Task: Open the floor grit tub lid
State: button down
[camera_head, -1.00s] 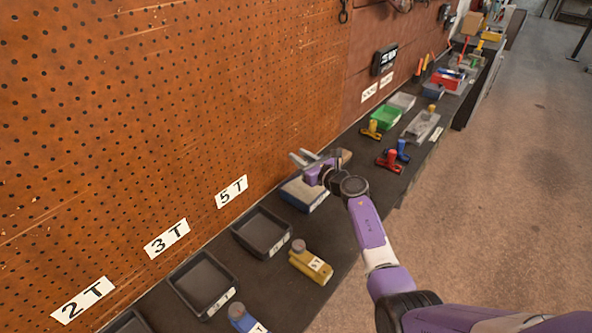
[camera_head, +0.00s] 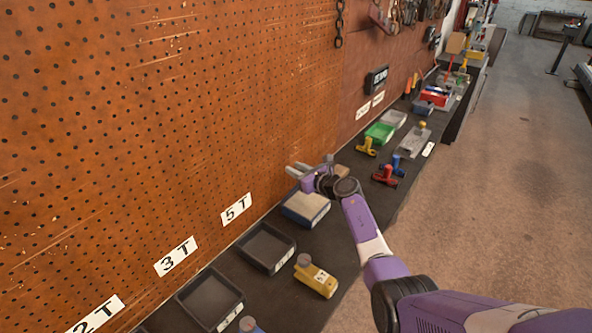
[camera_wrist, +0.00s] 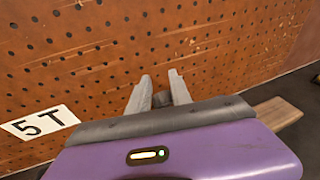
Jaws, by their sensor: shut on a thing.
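My gripper (camera_head: 294,169) is above and behind a blue box with a pale top (camera_head: 304,208), its fingers pointing toward the pegboard. The box's label is too small to read, so I cannot tell whether it is the grit tub. In the wrist view, my gripper (camera_wrist: 159,86) is shut on a small dark grey thing (camera_wrist: 160,99) between two pale fingers. I cannot tell what this thing belongs to. The wrist housing hides what lies below it, and no lid is clearly seen.
The pegboard (camera_head: 180,120) rises close behind the dark bench. An open black tray (camera_head: 265,247) and a yellow block (camera_head: 316,278) stand nearer. A red clamp-like piece (camera_head: 386,175) and a green bin (camera_head: 380,133) stand beyond. A wooden piece (camera_wrist: 279,112) lies right of my gripper.

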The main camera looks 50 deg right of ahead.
jog(key=shift+a+f, duration=0.5)
jog(key=shift+f, duration=0.3)
jog(key=c, duration=1.2)
grip_release()
jog(key=shift+d+r, duration=0.25)
jog(key=shift+r, duration=0.05)
jog(key=shift+p+v, duration=0.7)
jog(key=shift+v, duration=3.2)
jog(key=shift+c, duration=0.2)
